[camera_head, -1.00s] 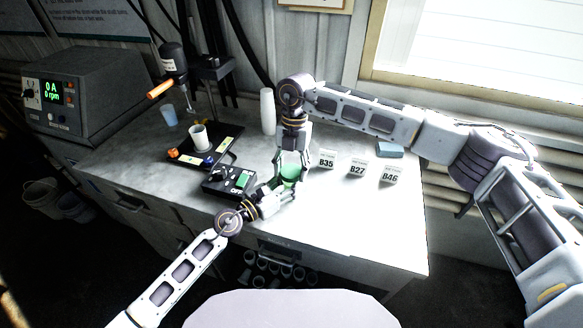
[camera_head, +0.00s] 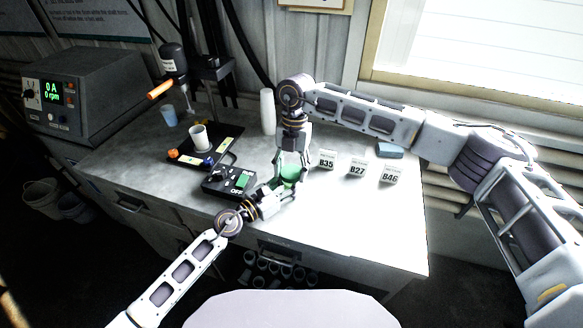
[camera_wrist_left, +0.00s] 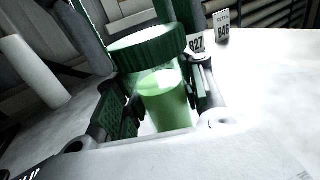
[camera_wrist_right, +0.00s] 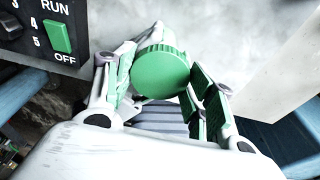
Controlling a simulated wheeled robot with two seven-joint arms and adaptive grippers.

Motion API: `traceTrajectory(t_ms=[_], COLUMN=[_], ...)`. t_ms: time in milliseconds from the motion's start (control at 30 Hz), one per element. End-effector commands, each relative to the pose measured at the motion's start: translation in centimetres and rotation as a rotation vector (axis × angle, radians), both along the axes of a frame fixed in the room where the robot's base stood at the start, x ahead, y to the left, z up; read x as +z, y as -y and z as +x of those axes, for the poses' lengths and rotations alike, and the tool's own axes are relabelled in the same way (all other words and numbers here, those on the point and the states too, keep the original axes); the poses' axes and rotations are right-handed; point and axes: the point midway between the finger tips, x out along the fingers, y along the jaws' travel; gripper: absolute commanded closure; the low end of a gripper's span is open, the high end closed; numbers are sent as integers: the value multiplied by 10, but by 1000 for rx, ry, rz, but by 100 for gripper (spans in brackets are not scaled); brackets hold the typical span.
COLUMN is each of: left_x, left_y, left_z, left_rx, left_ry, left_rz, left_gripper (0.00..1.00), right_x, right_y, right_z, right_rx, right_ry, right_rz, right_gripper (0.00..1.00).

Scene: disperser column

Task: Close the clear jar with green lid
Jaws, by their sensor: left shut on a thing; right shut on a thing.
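The clear jar (camera_wrist_left: 165,105) has green contents and stands on the bench. In the left wrist view my left gripper (camera_wrist_left: 162,112) is shut around the jar's body. The green lid (camera_wrist_left: 147,47) sits at the jar's mouth; I cannot tell whether it is fully seated. My right gripper (camera_wrist_right: 160,85) is shut on the lid from above, with the lid (camera_wrist_right: 160,72) between its fingers in the right wrist view. In the head view the lid (camera_head: 290,173) shows between my right gripper (camera_head: 291,170) and left gripper (camera_head: 284,194), which hides most of the jar.
A control box (camera_head: 229,183) with a green switch stands just left of the grippers. A black stand base (camera_head: 228,157) holds a white cup (camera_head: 199,138). Label cards B35 (camera_head: 327,159), B27 (camera_head: 357,168) and B46 (camera_head: 391,174) stand to the right. The bench's front right is clear.

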Motion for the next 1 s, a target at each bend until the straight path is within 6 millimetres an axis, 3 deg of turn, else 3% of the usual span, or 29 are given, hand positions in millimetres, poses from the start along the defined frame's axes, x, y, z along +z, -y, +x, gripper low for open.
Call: traceTrajectory(t_ms=[1000], left_x=[0], left_y=[0], left_z=[0], left_rx=[0], left_ry=[1], left_rz=[-1], left_gripper=[100], right_x=[-11], right_y=[0], right_z=[0], right_rx=[0], right_ry=[-2], right_rz=[-2], right_gripper=[61])
